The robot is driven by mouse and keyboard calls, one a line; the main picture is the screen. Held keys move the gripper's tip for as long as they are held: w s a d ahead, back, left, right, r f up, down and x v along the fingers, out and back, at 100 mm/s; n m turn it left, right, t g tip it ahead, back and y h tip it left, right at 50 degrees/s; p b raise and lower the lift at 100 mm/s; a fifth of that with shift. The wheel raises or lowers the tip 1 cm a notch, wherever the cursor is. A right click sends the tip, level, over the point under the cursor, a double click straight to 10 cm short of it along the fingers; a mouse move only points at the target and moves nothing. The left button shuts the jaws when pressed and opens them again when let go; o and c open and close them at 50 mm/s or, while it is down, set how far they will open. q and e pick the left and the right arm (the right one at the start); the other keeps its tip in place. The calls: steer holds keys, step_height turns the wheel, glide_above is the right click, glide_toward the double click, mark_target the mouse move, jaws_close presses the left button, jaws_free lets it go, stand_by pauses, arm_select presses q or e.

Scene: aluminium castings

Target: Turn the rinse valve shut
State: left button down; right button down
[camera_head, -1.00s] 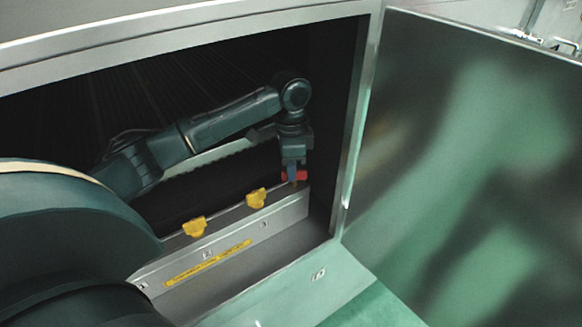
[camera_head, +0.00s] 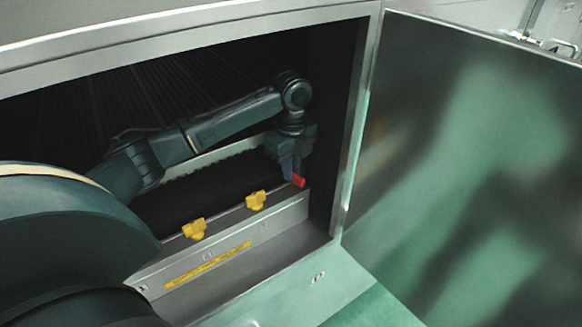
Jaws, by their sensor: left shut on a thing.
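The red handle (camera_head: 299,181), which I take to be the rinse valve's, sits at the right end of a metal ledge inside the open cabinet. My left gripper (camera_head: 290,172) reaches in from the left and points down at the handle. Its fingers are shut on the handle and hide part of it. The red end that shows sticks out to the right of the fingers and slants down toward the front. The valve body under the handle is hidden. My right gripper is not in view.
Two yellow handles, one in the middle (camera_head: 256,201) and one at left (camera_head: 194,229), stand on the same ledge (camera_head: 230,219). A yellow label strip (camera_head: 208,265) is on its front. The cabinet frame (camera_head: 352,150) and open door (camera_head: 470,170) bound the right side.

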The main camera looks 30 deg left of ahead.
arm_select(q)
steer(key=shift+w+m, duration=0.1)
steer(key=shift+m, duration=0.9)
steer(key=c, duration=1.5)
jaws_free()
steer(key=shift+r, duration=0.15)
step_height(320, 180, up, 12)
steer(key=shift+f, duration=0.1)
